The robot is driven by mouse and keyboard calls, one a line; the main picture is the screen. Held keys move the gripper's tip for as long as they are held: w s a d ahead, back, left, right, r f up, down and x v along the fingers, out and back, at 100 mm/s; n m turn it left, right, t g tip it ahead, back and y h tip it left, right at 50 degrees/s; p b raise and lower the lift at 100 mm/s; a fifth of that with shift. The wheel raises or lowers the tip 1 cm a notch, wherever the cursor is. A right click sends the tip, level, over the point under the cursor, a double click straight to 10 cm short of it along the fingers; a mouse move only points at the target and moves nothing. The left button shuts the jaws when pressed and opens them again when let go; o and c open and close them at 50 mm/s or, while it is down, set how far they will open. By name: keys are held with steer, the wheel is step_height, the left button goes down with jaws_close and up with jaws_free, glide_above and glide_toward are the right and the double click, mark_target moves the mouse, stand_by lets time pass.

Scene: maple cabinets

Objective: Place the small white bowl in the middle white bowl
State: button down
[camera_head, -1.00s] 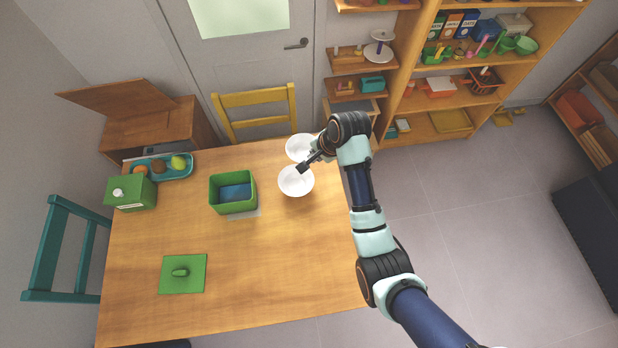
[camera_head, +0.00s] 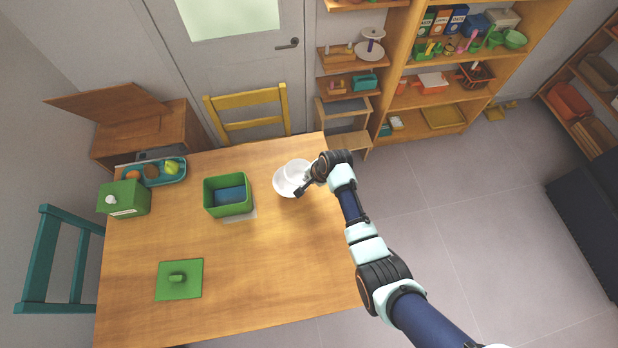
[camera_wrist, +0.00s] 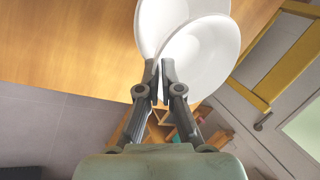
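The small white bowl (camera_head: 298,169) overlaps the other white bowl (camera_head: 283,187), the middle one, at the back right of the table in the head view. In the wrist view the small bowl (camera_wrist: 205,62) is tilted in front of the middle bowl (camera_wrist: 153,22) and hides part of it. My gripper (camera_wrist: 159,70) has its fingers close together on the small bowl's rim. Whether the small bowl touches the middle bowl cannot be told. My gripper and wrist hide part of both bowls in the head view.
A green open box (camera_head: 228,207) stands left of the bowls. A green lid (camera_head: 180,290), a green box with a white knob (camera_head: 124,208) and a blue tray of fruit (camera_head: 176,177) are further left. A yellow chair (camera_head: 248,125) stands behind the table.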

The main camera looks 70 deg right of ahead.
steer(key=shift+f+b, duration=0.35)
steer(key=shift+f, duration=0.2)
steer(key=c, duration=1.3)
jaws_free()
steer(key=shift+r, duration=0.35)
steer(key=p+v, duration=0.2)
steer(key=v, duration=1)
steer(key=shift+r, duration=0.3)
